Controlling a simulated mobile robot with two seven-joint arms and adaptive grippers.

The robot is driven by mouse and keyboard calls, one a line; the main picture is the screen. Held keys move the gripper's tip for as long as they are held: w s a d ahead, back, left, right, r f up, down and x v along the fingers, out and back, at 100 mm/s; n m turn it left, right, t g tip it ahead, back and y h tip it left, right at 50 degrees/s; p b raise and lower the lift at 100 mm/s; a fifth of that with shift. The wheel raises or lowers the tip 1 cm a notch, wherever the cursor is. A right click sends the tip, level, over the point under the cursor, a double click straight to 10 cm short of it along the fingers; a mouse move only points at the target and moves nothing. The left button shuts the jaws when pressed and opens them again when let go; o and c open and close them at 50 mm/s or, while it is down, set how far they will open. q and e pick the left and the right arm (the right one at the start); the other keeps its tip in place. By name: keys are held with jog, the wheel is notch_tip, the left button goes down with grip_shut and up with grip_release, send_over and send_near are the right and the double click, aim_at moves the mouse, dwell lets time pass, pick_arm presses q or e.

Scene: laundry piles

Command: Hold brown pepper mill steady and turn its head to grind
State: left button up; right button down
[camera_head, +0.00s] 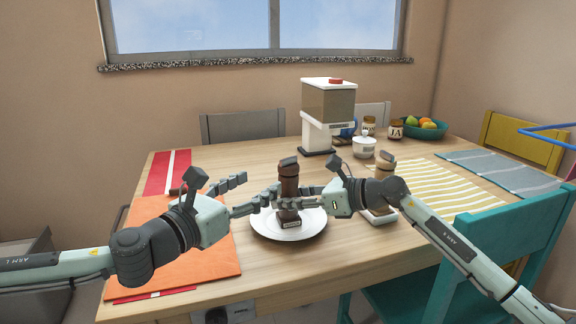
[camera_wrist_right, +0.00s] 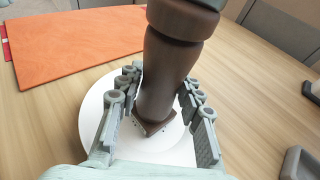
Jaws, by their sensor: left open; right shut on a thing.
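The brown pepper mill (camera_head: 289,187) stands upright over a white plate (camera_head: 303,229) near the front of the table. In the right wrist view the mill (camera_wrist_right: 172,60) rises between the fingers, with the plate (camera_wrist_right: 95,129) below it. My right gripper (camera_head: 290,196) comes in from the right and is shut on the mill's body; its fingers (camera_wrist_right: 155,100) flank the mill on both sides. My left gripper (camera_head: 255,192) is open, with its fingers pointing at the mill from the left. Whether the left fingers touch the mill cannot be told.
A second, light-brown mill (camera_head: 384,161) stands right of my right gripper. A dispenser (camera_head: 328,105), jars (camera_head: 396,130), a white pot (camera_head: 364,145) and a fruit bowl (camera_head: 424,130) stand behind. An orange mat (camera_head: 205,255) lies left. A teal chair (camera_head: 490,245) is at the front right.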

aim_at(282, 168)
pick_arm(q)
jog(key=x, duration=1.1)
jog(key=shift+w+d, duration=0.15)
jog(key=c, duration=1.2)
jog(key=shift+r+h, duration=0.1)
jog(key=shift+h, duration=0.2)
